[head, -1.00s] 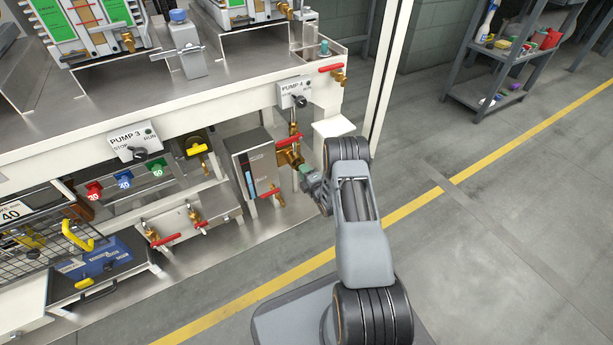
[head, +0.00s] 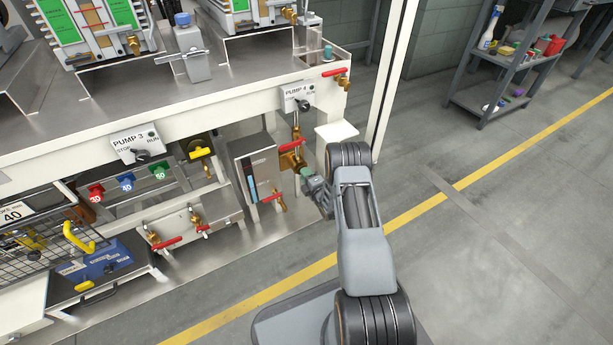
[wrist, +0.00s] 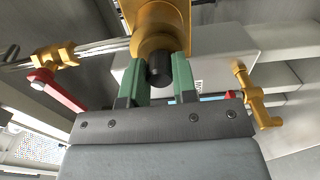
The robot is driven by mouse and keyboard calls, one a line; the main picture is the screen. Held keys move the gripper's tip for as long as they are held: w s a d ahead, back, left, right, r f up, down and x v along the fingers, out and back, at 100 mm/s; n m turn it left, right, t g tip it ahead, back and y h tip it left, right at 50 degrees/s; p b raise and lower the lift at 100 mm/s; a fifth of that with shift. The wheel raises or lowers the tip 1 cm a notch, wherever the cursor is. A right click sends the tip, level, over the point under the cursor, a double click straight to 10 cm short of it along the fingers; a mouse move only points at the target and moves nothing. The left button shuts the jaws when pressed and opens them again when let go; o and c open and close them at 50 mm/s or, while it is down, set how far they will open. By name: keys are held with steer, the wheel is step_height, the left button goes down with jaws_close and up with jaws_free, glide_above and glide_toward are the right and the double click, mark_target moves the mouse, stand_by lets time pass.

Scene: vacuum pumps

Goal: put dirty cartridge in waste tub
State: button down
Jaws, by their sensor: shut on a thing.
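In the wrist view, my gripper (wrist: 156,75) has its two green fingers closed on a short black cylindrical end, seemingly the cartridge (wrist: 160,68). This end sits at the mouth of a round brass housing (wrist: 158,22); I cannot tell whether it is still seated there. In the head view, my gripper (head: 308,174) is at the brass fitting (head: 291,161) below the PUMP 4 switch, and the cartridge is hidden. I cannot make out a waste tub in either view.
A red-handled brass valve (head: 278,200) hangs beside a steel box (head: 255,168) left of my gripper. A small white ledge (head: 337,131) juts out above it. A white post (head: 388,85) stands behind. Open floor (head: 500,240) lies to the right, with a grey shelf rack (head: 480,108) beyond.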

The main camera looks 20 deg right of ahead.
steer(key=shift+w, duration=0.25)
steer(key=c, duration=0.8)
jaws_free()
steer(key=shift+s+d+p, duration=0.25)
steer(key=shift+s+p, duration=0.5)
steer(key=shift+s, duration=1.55)
steer(key=shift+s+d+p, duration=0.25)
steer(key=shift+s+p, duration=0.45)
steer(key=shift+s, duration=1.6)
steer(key=shift+s+d+p, duration=0.25)
steer(key=shift+s+p, duration=0.5)
steer(key=shift+s, duration=1.55)
